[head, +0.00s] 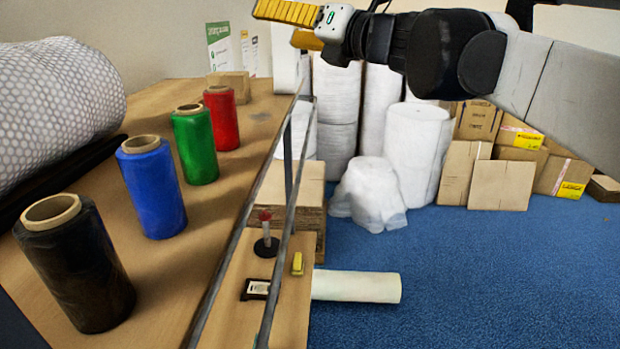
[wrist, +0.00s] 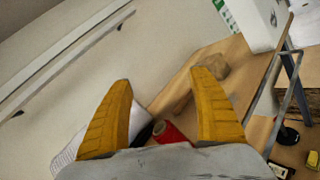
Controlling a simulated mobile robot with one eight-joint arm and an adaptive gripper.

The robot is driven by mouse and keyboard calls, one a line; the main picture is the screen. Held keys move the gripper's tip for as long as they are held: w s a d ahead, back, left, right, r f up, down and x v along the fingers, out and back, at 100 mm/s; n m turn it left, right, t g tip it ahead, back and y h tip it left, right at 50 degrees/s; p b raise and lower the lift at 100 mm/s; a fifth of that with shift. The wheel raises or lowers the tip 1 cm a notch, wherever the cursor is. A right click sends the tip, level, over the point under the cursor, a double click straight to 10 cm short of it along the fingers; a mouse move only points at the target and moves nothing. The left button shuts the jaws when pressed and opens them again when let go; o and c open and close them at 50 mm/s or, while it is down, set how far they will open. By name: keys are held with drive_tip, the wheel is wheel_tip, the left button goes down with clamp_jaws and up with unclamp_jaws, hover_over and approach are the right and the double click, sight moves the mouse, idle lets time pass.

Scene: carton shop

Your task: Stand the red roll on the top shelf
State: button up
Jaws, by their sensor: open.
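The red roll (head: 221,118) stands upright on the wooden top shelf (head: 262,150), behind the green roll, with its brown core showing. In the wrist view the red roll (wrist: 174,133) shows low between the yellow fingers, partly hidden by the gripper's body. My gripper (head: 275,24) is up at the top of the head view, above and to the right of the red roll and apart from it. Its fingers are spread with nothing between them; the open fingers also show in the wrist view (wrist: 163,80).
Green (head: 195,145), blue (head: 152,187) and black (head: 75,264) rolls stand in line on the same shelf. A bubble-wrap roll (head: 55,105) lies at left. A metal rail (head: 215,290) edges the shelf. A lower board (head: 290,325) holds small items. Blue floor (head: 460,270) is open at right.

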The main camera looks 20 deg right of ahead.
drive_tip(key=s+d+f+m+t+h, duration=0.1)
drive_tip(key=s+d+f+m+h, duration=0.45)
drive_tip(key=m, duration=0.65)
drive_tip(key=s+d+f+m+h, duration=0.2)
drive_tip(key=d+f+m+h, duration=0.6)
drive_tip(key=m, duration=0.4)
drive_tip(key=s+a+f+m+g+y, duration=0.1)
drive_tip(key=s+a+f+m+g, duration=0.1)
drive_tip(key=s+f, duration=0.4)
drive_tip(key=s+a+f+m+g+y, duration=0.1)
drive_tip(key=s+a+f+m+g, duration=0.2)
drive_tip(key=f, duration=1)
drive_tip(key=s+a+f+m+g+y, duration=0.1)
drive_tip(key=s+a+f+m+g, duration=0.1)
drive_tip(key=s+f+m+g, duration=0.2)
drive_tip(key=s+f+m, duration=0.3)
drive_tip(key=s+f, duration=0.2)
drive_tip(key=f, duration=0.1)
drive_tip(key=shift+s+a+m+g, duration=0.25)
drive_tip(key=shift+s+m+g, duration=0.05)
drive_tip(key=shift+s, duration=0.05)
drive_tip(key=shift+d, duration=0.25)
